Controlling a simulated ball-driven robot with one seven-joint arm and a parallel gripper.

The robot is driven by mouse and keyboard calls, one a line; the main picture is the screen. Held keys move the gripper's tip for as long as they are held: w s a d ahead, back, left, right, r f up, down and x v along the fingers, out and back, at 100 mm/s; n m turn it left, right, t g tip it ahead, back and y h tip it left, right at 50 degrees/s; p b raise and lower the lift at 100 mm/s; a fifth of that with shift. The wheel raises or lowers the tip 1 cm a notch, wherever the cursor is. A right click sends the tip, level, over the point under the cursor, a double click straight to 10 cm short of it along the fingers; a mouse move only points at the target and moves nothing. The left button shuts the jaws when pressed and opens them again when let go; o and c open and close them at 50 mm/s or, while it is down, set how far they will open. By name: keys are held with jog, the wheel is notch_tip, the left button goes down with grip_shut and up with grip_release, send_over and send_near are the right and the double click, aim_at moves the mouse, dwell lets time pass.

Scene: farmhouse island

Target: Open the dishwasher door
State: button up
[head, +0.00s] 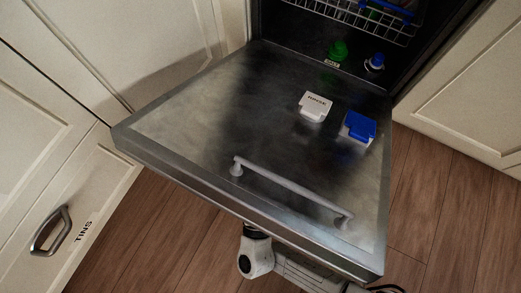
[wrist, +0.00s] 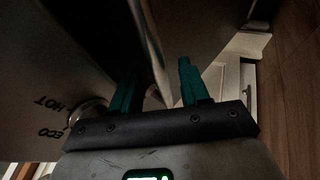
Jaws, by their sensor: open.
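The dishwasher door (head: 230,120) is swung down, lying nearly flat in front of the dark tub (head: 285,40), with its inner face up. A grey bar handle (head: 290,190) shows near its outer edge. In the wrist view, my gripper (wrist: 160,80) has its two teal fingers apart, with a thin light edge between them; I cannot tell whether they touch it. A panel marked HOT and ECO (wrist: 50,115), with a round knob (wrist: 88,112), is on the left. In the head view, my arm is under the door's outer edge and my gripper is hidden.
A white flap (head: 315,106) and a blue flap (head: 360,127) are on the door. A wire rack (head: 370,18) is inside the tub. White cabinets flank the dishwasher, including a drawer labelled TINS (head: 60,225). Wooden floor (head: 440,220) is clear at right.

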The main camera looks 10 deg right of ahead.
jog(key=v, duration=0.8)
jog(key=shift+s, duration=0.35)
jog(key=shift+a+f, duration=0.1)
